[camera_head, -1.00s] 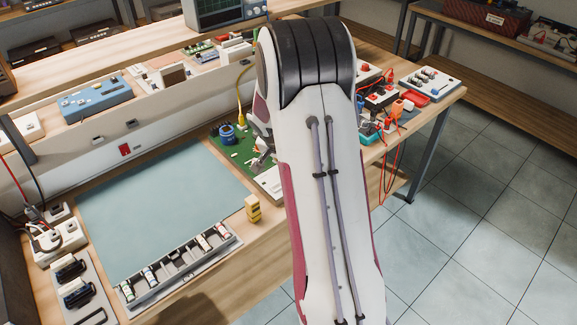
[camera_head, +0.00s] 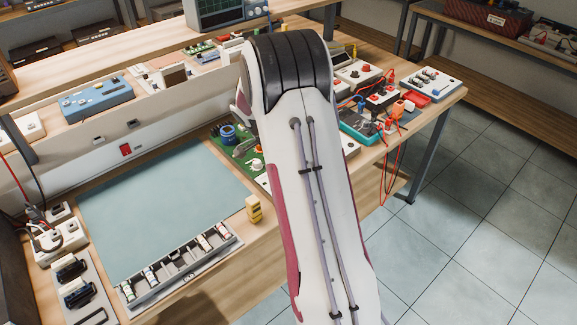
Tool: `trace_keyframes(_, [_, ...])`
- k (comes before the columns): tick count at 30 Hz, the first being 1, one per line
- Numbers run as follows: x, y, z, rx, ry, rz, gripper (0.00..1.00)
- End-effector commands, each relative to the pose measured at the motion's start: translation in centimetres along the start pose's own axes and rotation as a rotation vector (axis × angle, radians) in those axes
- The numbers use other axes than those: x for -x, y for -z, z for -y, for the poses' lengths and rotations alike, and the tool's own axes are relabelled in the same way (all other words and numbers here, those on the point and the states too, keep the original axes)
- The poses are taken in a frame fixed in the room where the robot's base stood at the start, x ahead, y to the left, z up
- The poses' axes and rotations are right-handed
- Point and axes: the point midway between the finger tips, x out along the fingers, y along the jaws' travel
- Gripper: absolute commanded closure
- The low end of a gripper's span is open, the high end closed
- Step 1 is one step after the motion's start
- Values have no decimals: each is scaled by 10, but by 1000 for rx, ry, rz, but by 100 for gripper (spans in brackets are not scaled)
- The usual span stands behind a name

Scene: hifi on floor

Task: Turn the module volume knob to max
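The green circuit-board module (camera_head: 219,129) lies on the bench just left of my arm, with a blue coil (camera_head: 228,133) on it. A small pale round knob (camera_head: 257,164) with a reddish spot shows near the board's front right, close to my arm's edge. My gripper is mostly hidden behind my arm. A grey shape (camera_head: 244,147) over the board, behind the knob, seems to be part of it, and it looks apart from the knob. Its fingers cannot be made out. Part of the module is also hidden behind my arm.
A blue-grey mat (camera_head: 160,205) covers the bench on the left. A yellow block (camera_head: 253,209) stands near the front edge, beside a parts tray (camera_head: 180,268). Instruments and red leads (camera_head: 386,160) crowd the bench right of my arm.

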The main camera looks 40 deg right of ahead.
Motion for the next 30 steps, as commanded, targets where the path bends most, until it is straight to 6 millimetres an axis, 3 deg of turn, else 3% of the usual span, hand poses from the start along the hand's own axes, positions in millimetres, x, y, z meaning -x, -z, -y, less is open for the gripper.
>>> trace_keyframes(13, [0,-2,0,-13,-7,3,100])
trace_keyframes(14, [0,-2,0,-13,-7,3,73])
trace_keyframes(15, [0,-2,0,-13,-7,2,63])
trace_keyframes(16, [0,-2,0,-13,-7,2,62])
trace_keyframes(30, [4,0,0,-13,-4,0,62])
